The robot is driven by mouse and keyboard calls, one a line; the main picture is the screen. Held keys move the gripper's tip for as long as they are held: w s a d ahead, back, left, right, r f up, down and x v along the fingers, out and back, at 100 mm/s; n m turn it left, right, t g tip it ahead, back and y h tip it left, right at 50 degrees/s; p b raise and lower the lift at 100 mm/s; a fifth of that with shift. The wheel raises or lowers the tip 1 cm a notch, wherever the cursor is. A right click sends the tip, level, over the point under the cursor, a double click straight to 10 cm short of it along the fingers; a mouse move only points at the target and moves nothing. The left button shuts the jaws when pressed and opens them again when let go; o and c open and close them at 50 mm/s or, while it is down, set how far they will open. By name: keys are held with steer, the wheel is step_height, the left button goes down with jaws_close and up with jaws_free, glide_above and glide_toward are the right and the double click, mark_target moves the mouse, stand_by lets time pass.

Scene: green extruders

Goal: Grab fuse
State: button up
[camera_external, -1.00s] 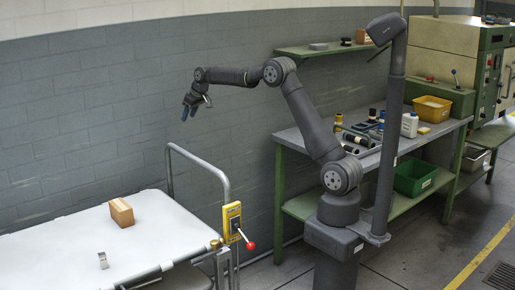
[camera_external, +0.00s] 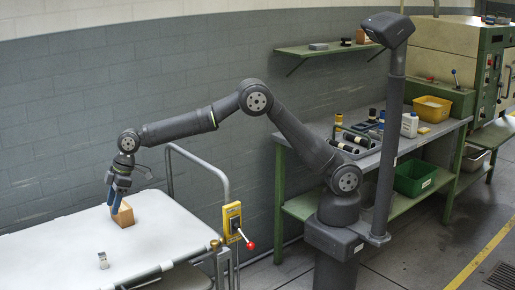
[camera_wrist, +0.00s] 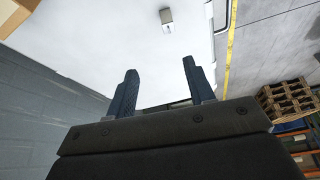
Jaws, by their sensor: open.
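A small grey-and-white piece, probably the fuse (camera_external: 103,260), lies on the white table top in the external view. In the wrist view the fuse (camera_wrist: 167,18) shows near the top edge, beyond my fingertips and roughly between their lines. My gripper (camera_external: 116,206) points down over the table, just in front of a cardboard box. Its two blue fingers (camera_wrist: 159,77) are apart with nothing between them.
The cardboard box (camera_external: 124,215) stands right beside my fingers, partly hidden by them; it also shows at the top left of the wrist view (camera_wrist: 12,14). A metal rail (camera_external: 205,168) and a yellow switch box (camera_external: 232,220) with a red knob edge the table's right side. The table's left is clear.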

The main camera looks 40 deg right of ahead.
steer(key=s+a, duration=0.1)
steer(key=s, duration=0.1)
glide_above(103, 252)
steer(key=d, duration=0.2)
step_height(103, 252, down, 11)
steer(key=shift+x, duration=2.9)
steer(key=shift+s+d, duration=0.1)
steer(key=shift+d, duration=0.1)
jaws_close()
